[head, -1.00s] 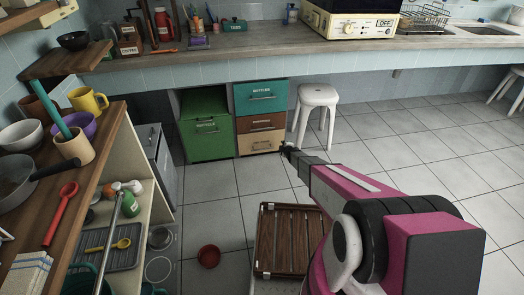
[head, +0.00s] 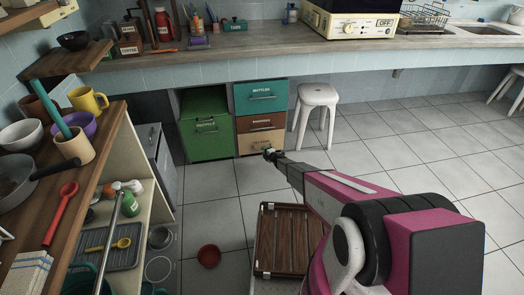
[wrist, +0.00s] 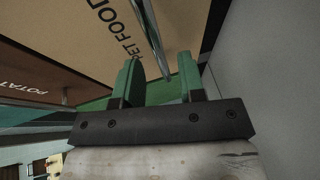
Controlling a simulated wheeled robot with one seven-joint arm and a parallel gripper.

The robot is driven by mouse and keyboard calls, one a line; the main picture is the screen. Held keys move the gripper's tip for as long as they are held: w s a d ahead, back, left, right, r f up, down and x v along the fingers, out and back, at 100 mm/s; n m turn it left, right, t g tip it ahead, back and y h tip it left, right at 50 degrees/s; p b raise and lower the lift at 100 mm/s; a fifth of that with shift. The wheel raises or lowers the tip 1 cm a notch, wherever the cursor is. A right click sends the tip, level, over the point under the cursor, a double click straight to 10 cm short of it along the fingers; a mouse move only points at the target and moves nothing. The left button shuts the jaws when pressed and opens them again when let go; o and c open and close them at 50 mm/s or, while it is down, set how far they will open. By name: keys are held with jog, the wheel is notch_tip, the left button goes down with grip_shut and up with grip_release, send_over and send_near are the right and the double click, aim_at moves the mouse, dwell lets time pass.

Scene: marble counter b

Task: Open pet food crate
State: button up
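The pet food crate (head: 246,143) is the tan bottom drawer of the stack under the counter, and its front looks flush and shut. In the wrist view its tan front (wrist: 80,40) shows upside-down lettering, and its metal bar handle (wrist: 150,35) runs into the space between my fingers. My gripper (head: 269,152) is in front of this drawer and covers part of its front. In the wrist view my gripper (wrist: 158,78) has its two green fingers apart, one on each side of the bar. I cannot tell whether either finger touches it.
Brown (head: 262,122) and teal (head: 262,97) drawers sit above the crate, a green recycle bin (head: 207,138) to its left. A white stool (head: 318,97) stands right. Tiles before the drawers are clear.

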jog(key=x, duration=0.3)
jog(key=shift+w+a+f, duration=0.1)
jog(key=shift+w+a, duration=0.05)
grip_shut()
